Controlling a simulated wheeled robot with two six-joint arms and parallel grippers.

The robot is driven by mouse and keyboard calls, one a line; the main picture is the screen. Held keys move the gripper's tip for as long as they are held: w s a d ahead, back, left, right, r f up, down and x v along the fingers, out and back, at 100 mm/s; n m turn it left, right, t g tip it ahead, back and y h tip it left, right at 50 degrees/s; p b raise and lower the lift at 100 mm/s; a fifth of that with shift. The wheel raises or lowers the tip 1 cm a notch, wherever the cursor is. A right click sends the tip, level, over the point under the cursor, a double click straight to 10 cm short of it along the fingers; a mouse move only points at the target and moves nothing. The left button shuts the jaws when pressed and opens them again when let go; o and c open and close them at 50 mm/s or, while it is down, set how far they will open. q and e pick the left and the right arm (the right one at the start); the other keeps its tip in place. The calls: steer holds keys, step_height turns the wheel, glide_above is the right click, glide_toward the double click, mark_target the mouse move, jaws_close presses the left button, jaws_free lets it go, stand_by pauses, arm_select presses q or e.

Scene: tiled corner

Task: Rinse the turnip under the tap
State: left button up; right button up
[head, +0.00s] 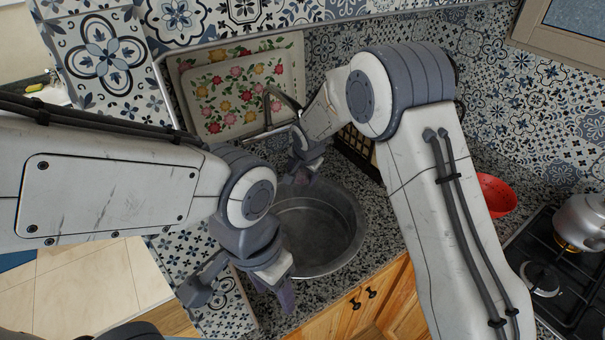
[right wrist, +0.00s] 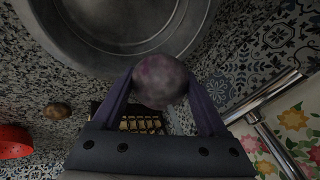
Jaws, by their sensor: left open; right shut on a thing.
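The turnip (right wrist: 160,80), purple and pale, is held between the two fingertips of my right gripper (right wrist: 158,92). In the head view the turnip (head: 302,177) is small and dark, at the far edge of the sink, below my right gripper (head: 303,168). The round metal sink (head: 335,255) looks empty. The metal tap (head: 283,98) stands behind the sink, left of my right gripper; it also shows at the right of the right wrist view (right wrist: 268,93). I see no water stream. My left gripper (head: 240,290) is open and empty, at the sink's near left side.
A red bowl (head: 496,195) stands on the speckled counter at the right. A kettle (head: 582,220) sits on the black hob (head: 560,280). A floral tray (head: 230,90) leans on the wall behind the tap. A brown roundish thing (right wrist: 57,110) lies on the counter.

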steer(key=shift+d, duration=0.1)
stand_by(0.3)
steer(key=shift+w+d, duration=0.1)
steer(key=shift+d, duration=0.3)
steer(key=shift+a+b, duration=0.25)
steer(key=shift+b, duration=0.2)
steer(key=shift+a, duration=0.25)
steer(key=shift+b, duration=0.3)
steer(key=shift+s+d+f+b, duration=0.1)
steer(key=shift+s+d+b, duration=0.05)
steer(key=shift+s+b, duration=0.55)
steer(key=s+b, duration=0.1)
steer(key=s, duration=0.1)
steer(key=s+b, duration=0.1)
steer(key=shift+s+d, duration=0.35)
